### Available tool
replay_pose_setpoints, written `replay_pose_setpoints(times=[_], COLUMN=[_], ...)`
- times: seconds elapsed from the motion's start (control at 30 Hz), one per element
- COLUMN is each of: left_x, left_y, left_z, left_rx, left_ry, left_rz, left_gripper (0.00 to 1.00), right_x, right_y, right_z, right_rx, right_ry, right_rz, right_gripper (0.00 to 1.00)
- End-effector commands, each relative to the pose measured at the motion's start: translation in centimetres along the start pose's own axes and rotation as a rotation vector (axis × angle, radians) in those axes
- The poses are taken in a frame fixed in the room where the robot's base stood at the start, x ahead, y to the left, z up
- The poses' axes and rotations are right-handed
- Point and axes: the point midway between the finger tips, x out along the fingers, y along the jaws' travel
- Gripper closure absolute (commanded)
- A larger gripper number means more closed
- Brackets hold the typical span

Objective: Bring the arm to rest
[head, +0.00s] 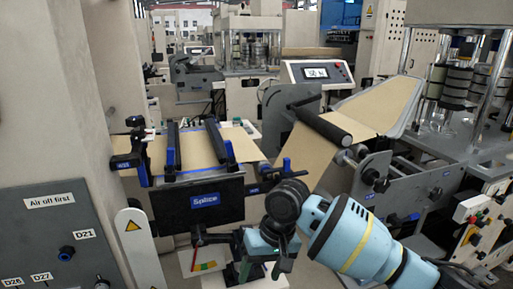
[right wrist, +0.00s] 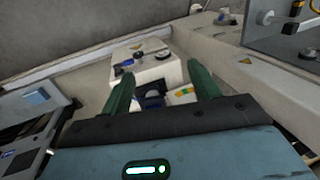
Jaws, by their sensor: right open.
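My right arm (head: 352,238), light blue with a dark wrist, comes in from the lower right in the head view. Its right gripper (head: 264,262) hangs with green fingers pointing down, in front of the splice table (head: 200,205) and low at its right side. In the right wrist view the two green fingers (right wrist: 162,88) stand apart with nothing held between them. Beyond them is a pale box (right wrist: 150,68) with small knobs and a gauge. My left gripper is in neither view.
Kraft web (head: 305,150) runs over a dark roller (head: 327,127) right of the splice table. A grey panel (head: 60,245) labelled "Air off first" stands at lower left. A machine with posts and rollers (head: 455,85) fills the right. A control box with a display (head: 316,73) stands behind.

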Motion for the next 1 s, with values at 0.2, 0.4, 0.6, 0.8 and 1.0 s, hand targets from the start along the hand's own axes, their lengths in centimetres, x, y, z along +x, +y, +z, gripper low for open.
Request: replay_pose_setpoints(times=[0.2,0.4,0.6,0.8,1.0], left_x=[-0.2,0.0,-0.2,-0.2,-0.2], left_y=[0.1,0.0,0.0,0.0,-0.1], left_z=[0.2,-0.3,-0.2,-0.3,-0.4], left_rx=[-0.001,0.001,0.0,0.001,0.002], left_ry=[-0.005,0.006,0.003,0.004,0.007], left_rz=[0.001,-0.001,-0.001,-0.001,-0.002], left_gripper=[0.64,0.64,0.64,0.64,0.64], right_x=[4.5,8.7,13.6,17.6,21.0], right_y=[-1.1,-1.9,-2.0,-0.7,2.2], right_z=[0.8,1.8,3.7,6.3,10.2], right_rx=[-0.024,-0.03,-0.006,0.044,0.103], right_ry=[0.051,0.134,0.269,0.423,0.569], right_rz=[-0.107,-0.214,-0.319,-0.362,-0.325], right_gripper=[0.38,0.38,0.38,0.38,0.38])
